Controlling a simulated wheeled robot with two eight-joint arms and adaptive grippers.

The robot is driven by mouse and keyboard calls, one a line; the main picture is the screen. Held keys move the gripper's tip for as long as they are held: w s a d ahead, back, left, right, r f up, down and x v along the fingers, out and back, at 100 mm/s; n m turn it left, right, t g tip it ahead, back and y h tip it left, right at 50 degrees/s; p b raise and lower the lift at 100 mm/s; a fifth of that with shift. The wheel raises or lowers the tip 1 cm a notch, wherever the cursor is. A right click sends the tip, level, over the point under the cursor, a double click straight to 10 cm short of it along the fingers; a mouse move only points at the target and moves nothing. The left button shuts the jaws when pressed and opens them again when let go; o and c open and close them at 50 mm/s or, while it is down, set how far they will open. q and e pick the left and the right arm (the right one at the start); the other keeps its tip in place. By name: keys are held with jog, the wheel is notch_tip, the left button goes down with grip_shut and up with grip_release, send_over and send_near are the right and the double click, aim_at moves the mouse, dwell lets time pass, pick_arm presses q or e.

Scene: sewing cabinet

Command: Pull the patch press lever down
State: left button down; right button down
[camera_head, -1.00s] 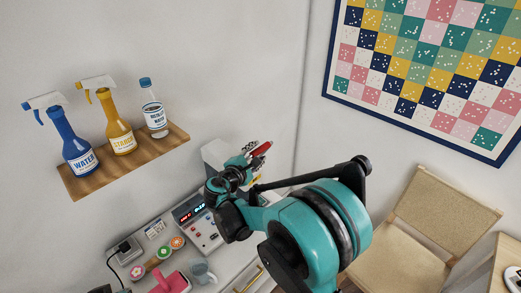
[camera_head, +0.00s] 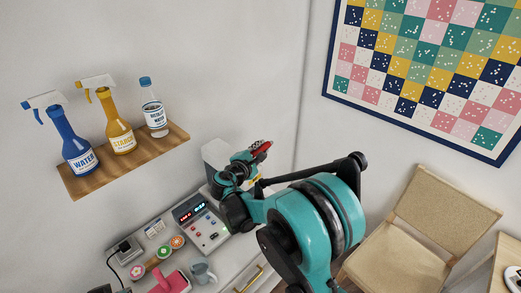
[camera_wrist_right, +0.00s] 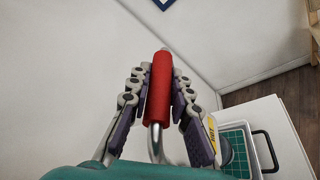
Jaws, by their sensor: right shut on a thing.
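The patch press lever has a red cylindrical handle (camera_wrist_right: 158,92) on a bent metal rod. My right gripper (camera_wrist_right: 160,76) has its grey and purple fingers on both sides of this handle and is shut on it. In the head view, the red handle (camera_head: 264,146) shows at the tips of my right gripper (camera_head: 256,152), high at the press. The press (camera_head: 214,153) is a pale grey body with a control panel (camera_head: 203,222) with lit red and blue displays. My arm hides much of the press.
A wooden shelf (camera_head: 88,181) with several bottles hangs on the left wall. A grey mug (camera_head: 203,272), colored round pieces and a pink item (camera_head: 171,283) are on the counter. A chair (camera_head: 420,225) stands at right.

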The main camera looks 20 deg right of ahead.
jog(key=s+d+f+m+b, duration=0.1)
jog(key=s+f+b, duration=0.2)
jog(key=f+b, duration=0.3)
jog(key=s+d+f+m+t+b, duration=0.1)
jog(key=s+f+m+b, duration=0.1)
jog(key=f+b, duration=0.4)
jog(key=s+d+f+m+t+b, duration=0.1)
jog(key=s+f+m+b, duration=0.1)
jog(key=f+b, duration=0.4)
jog(key=shift+s+d+f+h+b, duration=0.4)
jog(key=shift+s+b, duration=0.4)
jog(key=shift+b, duration=0.5)
jog(key=c, duration=1.7)
grip_release()
jog(key=o, duration=0.3)
jog(key=shift+s, duration=0.1)
jog(key=shift+o, duration=0.2)
